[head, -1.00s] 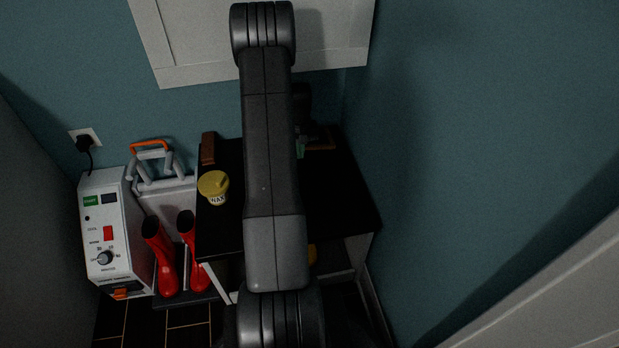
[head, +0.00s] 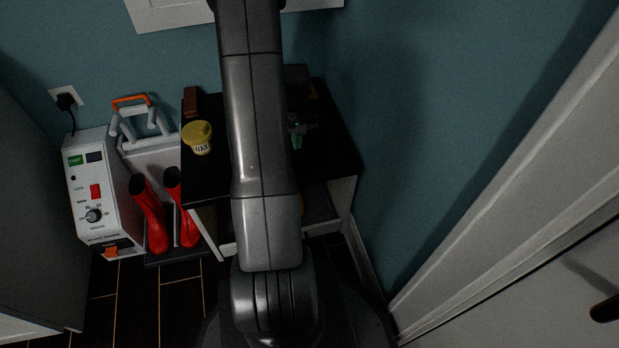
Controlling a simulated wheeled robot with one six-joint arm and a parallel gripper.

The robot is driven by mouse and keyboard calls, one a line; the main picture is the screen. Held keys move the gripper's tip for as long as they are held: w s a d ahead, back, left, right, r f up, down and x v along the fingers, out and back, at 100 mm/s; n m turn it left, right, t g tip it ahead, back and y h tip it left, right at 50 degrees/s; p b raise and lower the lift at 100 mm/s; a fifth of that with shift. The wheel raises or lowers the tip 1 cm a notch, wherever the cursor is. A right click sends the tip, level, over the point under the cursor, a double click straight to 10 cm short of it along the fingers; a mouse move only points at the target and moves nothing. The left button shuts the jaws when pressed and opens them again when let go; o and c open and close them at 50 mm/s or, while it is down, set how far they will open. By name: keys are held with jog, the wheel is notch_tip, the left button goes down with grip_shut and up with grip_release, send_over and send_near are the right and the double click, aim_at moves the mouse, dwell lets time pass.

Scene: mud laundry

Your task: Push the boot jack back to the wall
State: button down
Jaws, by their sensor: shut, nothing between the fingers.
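My gripper (head: 299,132) shows only in part at the right edge of my arm, over the dark bench top (head: 335,150). It appears shut and empty; my arm hides much of it. A low brown piece (head: 316,89) lies at the back right of the bench, near the wall, and is probably the boot jack. It is dark and partly hidden by my arm, so its shape and any gap to the wall are unclear. My gripper is nearer the bench front than this piece and looks apart from it.
A yellow wax tin (head: 198,138) and a brown block (head: 192,101) stand on the bench's left. Red boots (head: 151,213), a grey rack (head: 145,125) and a white control box (head: 100,195) stand left of it. A teal wall (head: 400,110) bounds the right.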

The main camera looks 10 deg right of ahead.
aim_at(308, 178)
jog(key=s, duration=0.3)
jog(key=s+b, duration=0.1)
jog(key=s, duration=0.3)
jog(key=s+b, duration=0.1)
jog(key=s, duration=0.2)
jog(key=shift+s+d+r, duration=0.1)
jog(key=shift+s+d, duration=0.1)
jog(key=shift+d, duration=0.15)
jog(key=shift+s, duration=0.45)
jog(key=shift+w, duration=0.15)
